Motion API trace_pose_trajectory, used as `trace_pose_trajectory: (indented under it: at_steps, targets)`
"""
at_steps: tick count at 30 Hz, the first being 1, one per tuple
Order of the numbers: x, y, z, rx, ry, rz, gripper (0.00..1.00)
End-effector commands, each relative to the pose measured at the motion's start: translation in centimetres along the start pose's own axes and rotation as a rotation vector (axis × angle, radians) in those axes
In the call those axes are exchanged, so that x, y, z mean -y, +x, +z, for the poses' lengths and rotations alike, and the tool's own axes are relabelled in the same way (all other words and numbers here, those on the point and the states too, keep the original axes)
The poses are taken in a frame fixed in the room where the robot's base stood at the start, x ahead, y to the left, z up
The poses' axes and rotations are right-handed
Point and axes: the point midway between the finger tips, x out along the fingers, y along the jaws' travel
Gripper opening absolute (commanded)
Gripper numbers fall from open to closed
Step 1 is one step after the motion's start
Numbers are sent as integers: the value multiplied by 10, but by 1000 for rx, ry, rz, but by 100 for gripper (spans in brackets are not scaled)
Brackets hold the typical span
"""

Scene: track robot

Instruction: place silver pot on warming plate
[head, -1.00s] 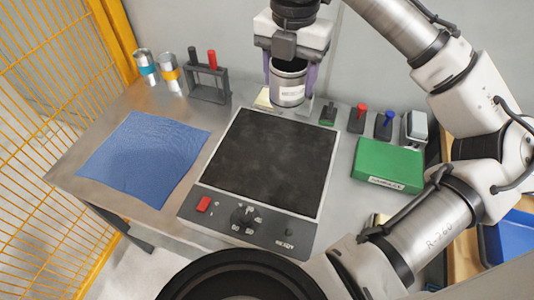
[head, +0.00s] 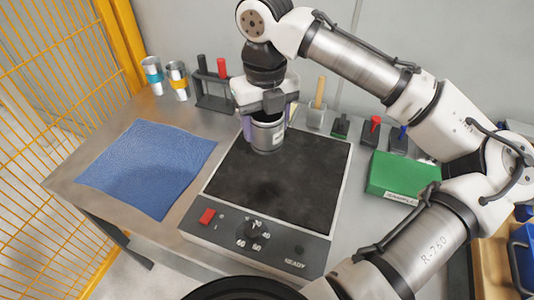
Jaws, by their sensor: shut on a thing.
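My gripper (head: 265,123) is shut on the silver pot (head: 268,137), a small metal cup-shaped vessel with a light label, with a purple finger on each side of it. The pot is upright over the far left part of the warming plate (head: 280,180). The plate is a black square surface on a grey unit with a red switch (head: 207,216), a dial (head: 249,235) and the word READY on its front panel. I cannot tell whether the pot's base touches the plate. The rest of the plate's top is bare.
A blue cloth (head: 148,166) lies left of the plate. Two banded metal cups (head: 177,81) and a dark rack (head: 215,92) stand behind it. A beaker with a wooden handle (head: 317,110), small coloured-handled items (head: 371,131) and a green box (head: 402,174) are behind and right.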

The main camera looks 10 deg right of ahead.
Motion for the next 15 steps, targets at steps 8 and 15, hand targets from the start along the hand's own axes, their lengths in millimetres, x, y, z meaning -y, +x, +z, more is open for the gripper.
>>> trace_pose_trajectory:
  at_steps: [8,15]
  targets:
    - [0,49,0,0,0,0,32]
    - [0,76,0,-1,1,0,32]
